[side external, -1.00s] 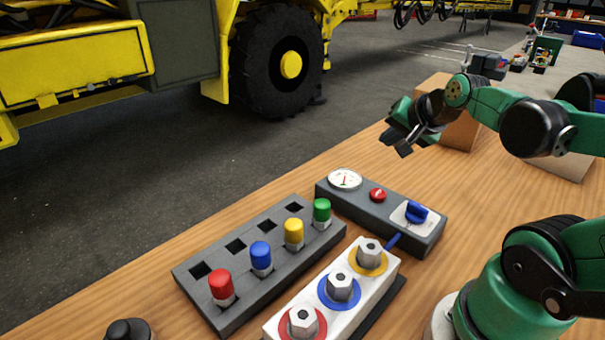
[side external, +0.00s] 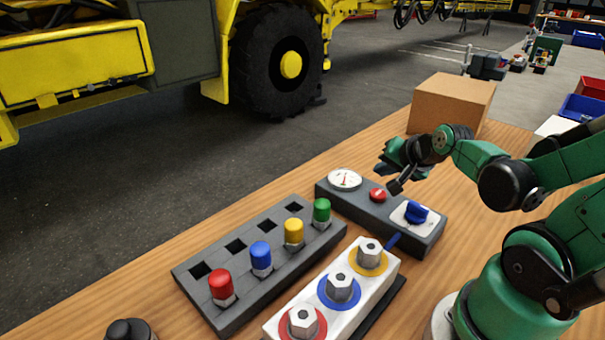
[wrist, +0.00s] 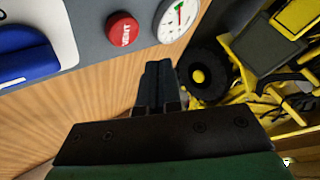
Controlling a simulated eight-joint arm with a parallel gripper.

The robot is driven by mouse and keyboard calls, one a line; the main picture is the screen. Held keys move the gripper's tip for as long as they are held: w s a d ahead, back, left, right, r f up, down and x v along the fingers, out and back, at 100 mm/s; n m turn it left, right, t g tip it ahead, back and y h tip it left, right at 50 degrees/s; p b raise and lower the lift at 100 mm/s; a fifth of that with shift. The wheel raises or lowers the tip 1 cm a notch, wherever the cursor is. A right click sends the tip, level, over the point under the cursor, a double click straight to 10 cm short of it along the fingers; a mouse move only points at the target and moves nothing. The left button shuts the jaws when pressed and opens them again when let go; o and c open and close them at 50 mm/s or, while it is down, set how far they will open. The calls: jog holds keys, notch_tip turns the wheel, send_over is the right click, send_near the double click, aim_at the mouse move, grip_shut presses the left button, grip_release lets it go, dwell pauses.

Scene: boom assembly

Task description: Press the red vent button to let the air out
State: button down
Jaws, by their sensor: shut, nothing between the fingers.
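The red vent button (side external: 378,195) sits on a dark grey control box (side external: 367,216), between a round white gauge (side external: 345,180) and a blue valve handle (side external: 416,212).
A grey rack (side external: 262,277) holds red, blue, yellow and green capped pegs. A white block (side external: 318,300) with several hex fittings stands in front of the control box. A cardboard box (side external: 450,103) stands behind my gripper. A black knob (side external: 130,329) is at the front left.

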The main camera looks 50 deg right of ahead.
jog(key=shift+f, duration=1.2)
jog(key=shift+r, duration=0.1)
dwell(1.6)
jog(key=shift+r, duration=2.4)
jog(key=a+r+n+g+y, duration=0.1)
jog(key=a+n+y, duration=0.2)
jog(key=a+n, duration=1)
jog(key=shift+w+a+r+n+y, duration=0.25)
jog(key=shift+w+a+n+y, duration=0.15)
jog(key=shift+a, duration=0.1)
